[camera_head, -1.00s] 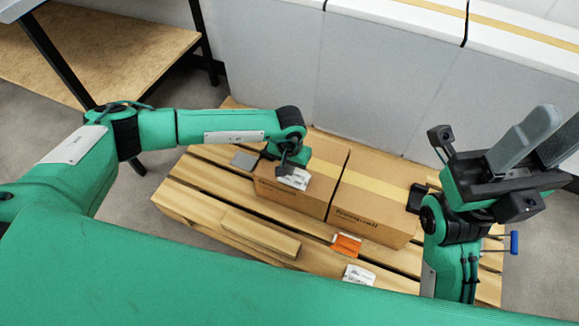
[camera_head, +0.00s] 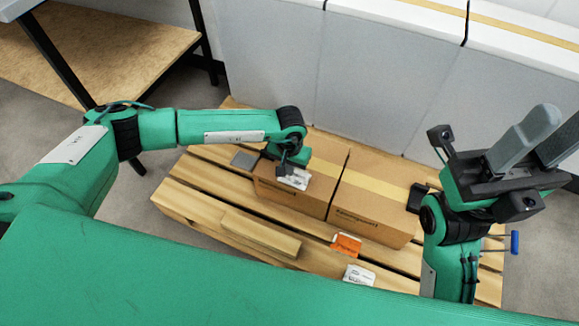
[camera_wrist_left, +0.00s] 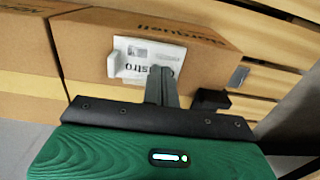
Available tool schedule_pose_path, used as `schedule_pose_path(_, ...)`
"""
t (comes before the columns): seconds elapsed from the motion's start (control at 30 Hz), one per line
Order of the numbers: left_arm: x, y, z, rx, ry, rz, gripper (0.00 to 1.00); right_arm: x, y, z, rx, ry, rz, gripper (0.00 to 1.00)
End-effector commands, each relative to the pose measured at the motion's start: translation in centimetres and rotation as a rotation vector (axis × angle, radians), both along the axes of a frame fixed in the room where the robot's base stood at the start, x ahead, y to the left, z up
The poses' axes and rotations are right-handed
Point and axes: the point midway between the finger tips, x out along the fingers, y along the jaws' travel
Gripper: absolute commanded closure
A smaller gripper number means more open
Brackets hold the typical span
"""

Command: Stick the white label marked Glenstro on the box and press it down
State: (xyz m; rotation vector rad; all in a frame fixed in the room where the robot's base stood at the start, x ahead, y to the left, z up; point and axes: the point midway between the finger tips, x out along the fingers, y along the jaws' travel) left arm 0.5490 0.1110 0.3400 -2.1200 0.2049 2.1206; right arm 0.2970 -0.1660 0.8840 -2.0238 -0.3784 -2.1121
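The white label (camera_head: 294,179) lies on top of the left cardboard box (camera_head: 288,197), near its front edge. In the left wrist view the label (camera_wrist_left: 158,52) shows the letters "stro"; the start of the word is hidden by my fingers. A white raised piece stands at the label's left edge there. My left gripper (camera_wrist_left: 160,75) has its fingers together over the label, and it shows in the head view too (camera_head: 285,166). I cannot tell whether they touch it. My right gripper (camera_head: 545,130) is raised at the right, open and empty.
A second cardboard box (camera_head: 365,213) stands right beside the first on the wooden pallet (camera_head: 190,190). An orange label (camera_head: 346,245) and another white label (camera_head: 359,275) lie at the pallet's front. A grey plate (camera_head: 244,160) lies left of the boxes. White cabinets (camera_head: 375,70) stand behind.

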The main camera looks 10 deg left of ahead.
Motion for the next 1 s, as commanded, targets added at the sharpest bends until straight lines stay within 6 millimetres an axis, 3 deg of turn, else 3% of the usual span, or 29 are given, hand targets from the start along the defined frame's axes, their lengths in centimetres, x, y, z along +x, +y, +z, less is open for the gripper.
schedule_pose_path(1.0,0.0,0.0,-1.3,0.0,0.0,0.0,1.0,-0.1,0.0,-1.0,-0.001,-0.001,0.001,0.64)
